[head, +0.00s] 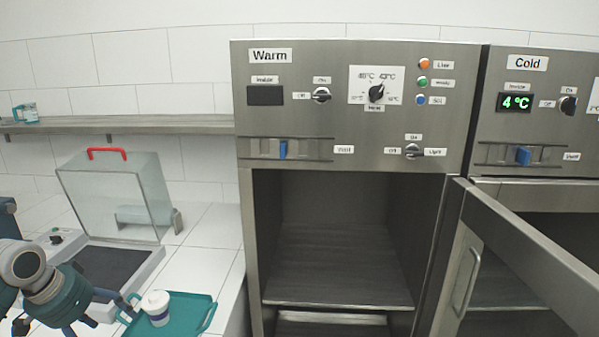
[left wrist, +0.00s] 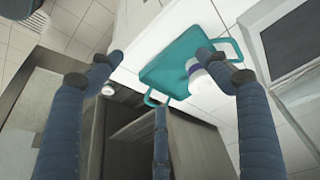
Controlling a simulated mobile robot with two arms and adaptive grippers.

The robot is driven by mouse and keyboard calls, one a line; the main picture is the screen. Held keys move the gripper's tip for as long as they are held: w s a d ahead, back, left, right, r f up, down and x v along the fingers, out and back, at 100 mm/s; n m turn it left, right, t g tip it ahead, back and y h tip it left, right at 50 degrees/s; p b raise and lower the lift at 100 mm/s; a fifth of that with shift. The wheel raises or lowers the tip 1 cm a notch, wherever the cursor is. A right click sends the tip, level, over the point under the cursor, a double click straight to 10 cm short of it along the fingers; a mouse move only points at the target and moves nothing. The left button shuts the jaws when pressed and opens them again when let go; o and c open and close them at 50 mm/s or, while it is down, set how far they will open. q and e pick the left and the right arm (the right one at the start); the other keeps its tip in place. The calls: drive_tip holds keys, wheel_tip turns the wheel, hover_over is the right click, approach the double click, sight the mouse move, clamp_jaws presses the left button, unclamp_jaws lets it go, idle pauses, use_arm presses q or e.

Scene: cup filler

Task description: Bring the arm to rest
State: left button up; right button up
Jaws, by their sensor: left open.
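My left gripper (head: 75,315) is at the lower left of the head view, beside the teal tray. Its fingers are spread with nothing between them, and it is partly cut off by the frame edge. In the left wrist view, my left gripper (left wrist: 160,90) shows its blue fingers wide apart. A white cup with a lid (head: 155,308) stands on the teal tray (head: 190,318), just right of the fingers. In the left wrist view the cup (left wrist: 191,68) appears close to the right finger; I cannot tell whether they touch. My right gripper is in neither view.
The Warm cabinet (head: 345,110) is open, with an empty-looking chamber (head: 335,250). An open door (head: 525,245) juts out at right, before the Cold cabinet (head: 540,100). A clear cover with a red handle (head: 108,153) stands behind my gripper. A wall shelf (head: 120,124) runs above.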

use_arm(q)
drive_tip(key=s+d+f+m+g, duration=0.1)
drive_tip(key=s+d+f, duration=0.6)
drive_tip(key=d+f, duration=0.2)
drive_tip(key=s+d+f+m, duration=0.1)
drive_tip(key=s+d+f, duration=0.6)
drive_tip(key=d+f, duration=0.15)
drive_tip(key=s+d+n+y, duration=0.1)
drive_tip(key=s+d+n, duration=0.1)
drive_tip(key=s, duration=0.6)
drive_tip(key=s+d+n+y, duration=0.1)
drive_tip(key=s+d+n, duration=0.1)
drive_tip(key=s, duration=0.6)
wheel_tip(320, 180, down, 27)
drive_tip(key=s, duration=0.2)
drive_tip(key=s+a+f+g+b, duration=0.1)
drive_tip(key=s+a+f+g, duration=0.1)
drive_tip(key=s+f, duration=1.5)
drive_tip(key=shift+a+f+m, duration=0.35)
drive_tip(key=shift+a+m, duration=0.05)
drive_tip(key=shift+a, duration=0.1)
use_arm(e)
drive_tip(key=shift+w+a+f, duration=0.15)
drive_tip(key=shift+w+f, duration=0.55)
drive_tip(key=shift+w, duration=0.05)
